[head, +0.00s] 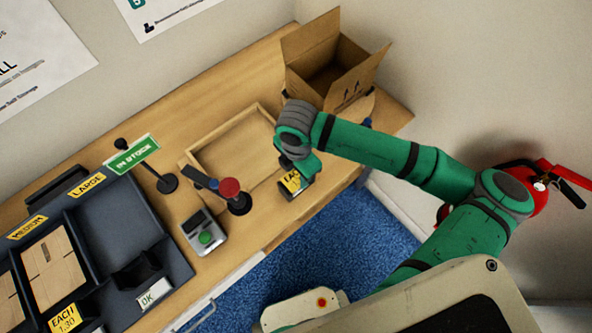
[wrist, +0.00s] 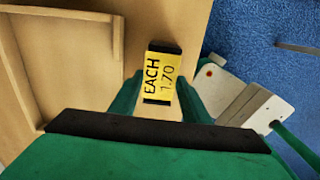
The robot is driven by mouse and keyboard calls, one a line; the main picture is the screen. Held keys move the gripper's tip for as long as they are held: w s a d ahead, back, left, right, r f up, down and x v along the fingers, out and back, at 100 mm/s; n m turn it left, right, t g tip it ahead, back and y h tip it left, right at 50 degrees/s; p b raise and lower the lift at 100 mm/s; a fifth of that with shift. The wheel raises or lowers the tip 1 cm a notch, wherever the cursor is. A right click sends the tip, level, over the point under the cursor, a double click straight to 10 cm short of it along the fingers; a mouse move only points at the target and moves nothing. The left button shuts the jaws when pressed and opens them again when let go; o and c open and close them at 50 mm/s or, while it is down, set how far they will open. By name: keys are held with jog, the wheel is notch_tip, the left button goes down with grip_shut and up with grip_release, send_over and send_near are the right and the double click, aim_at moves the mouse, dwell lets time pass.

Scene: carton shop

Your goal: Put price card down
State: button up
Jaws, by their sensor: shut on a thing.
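The price card (wrist: 160,76) is yellow with black edges and reads "EACH 1.70" in the wrist view. My gripper (wrist: 158,100) is shut on it, with a green finger on each side. In the head view the yellow card (head: 291,182) shows just below my gripper (head: 298,172), near the front edge of the counter, right of the wooden tray. Whether the card touches the counter cannot be told.
The shallow wooden tray (head: 205,158) lies left of my gripper. An open carton (head: 318,88) stands behind it. Blue carpet (head: 345,235) lies beyond the counter edge.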

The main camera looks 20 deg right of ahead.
aim_at(297, 178)
jog(key=shift+s+a, duration=0.1)
jog(key=shift+s+f, duration=0.1)
jog(key=shift+f, duration=0.15)
jog(key=o, duration=1.1)
jog(key=shift+r, duration=6.3)
